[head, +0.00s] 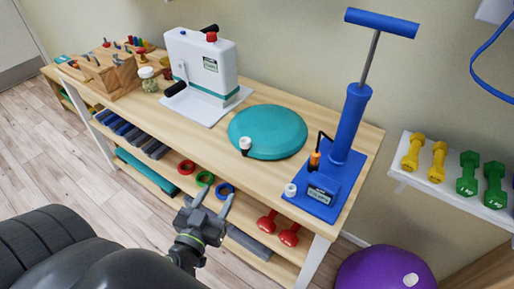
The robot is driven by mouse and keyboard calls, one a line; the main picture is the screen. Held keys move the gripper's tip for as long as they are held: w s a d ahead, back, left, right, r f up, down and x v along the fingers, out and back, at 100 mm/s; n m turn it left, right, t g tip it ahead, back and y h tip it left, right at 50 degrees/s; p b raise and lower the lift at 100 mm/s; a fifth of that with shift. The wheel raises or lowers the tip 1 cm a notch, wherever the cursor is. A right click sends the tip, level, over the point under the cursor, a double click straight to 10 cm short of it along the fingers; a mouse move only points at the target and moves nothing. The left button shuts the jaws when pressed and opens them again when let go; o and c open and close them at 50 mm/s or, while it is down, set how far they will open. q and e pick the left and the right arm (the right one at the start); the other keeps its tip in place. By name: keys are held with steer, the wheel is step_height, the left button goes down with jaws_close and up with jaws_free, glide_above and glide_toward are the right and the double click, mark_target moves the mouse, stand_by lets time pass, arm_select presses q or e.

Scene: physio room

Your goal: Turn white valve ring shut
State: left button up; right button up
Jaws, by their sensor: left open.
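A teal round cushion (268,132) lies on the wooden bench top. At its front-left edge is a small white ring (245,143) on a dark valve stem. Another small white cap (290,189) sits at the front-left of the blue pump base; I cannot tell from the picture alone which one the task names. My left gripper (212,201) is open and empty, in front of the bench's front edge, below and left of both white pieces and apart from them. My right gripper is not in view.
The blue pump (348,125) stands upright at the bench's right end, with an orange-black piece (315,158) beside it. A white crank machine (208,65) stands to the left. Red dumbbells (267,222) and coloured rings (205,179) lie on the lower shelf. A purple ball (378,270) is on the floor.

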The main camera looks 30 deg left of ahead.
mark_target(243, 148)
arm_select(q)
steer(key=w+a+p, duration=0.1)
steer(key=w, duration=0.4)
steer(key=w+p, duration=0.2)
steer(key=w, duration=0.3)
steer(key=w+a+p, duration=0.1)
steer(key=w, duration=0.4)
steer(key=shift+w+a+r+p, duration=0.15)
steer(key=shift+a+r+p, duration=0.1)
steer(key=shift+a+p, duration=0.05)
steer(key=shift+w+a+f, duration=0.1)
steer(key=shift+w+a, duration=0.1)
steer(key=shift+w, duration=0.65)
steer(key=c, duration=1)
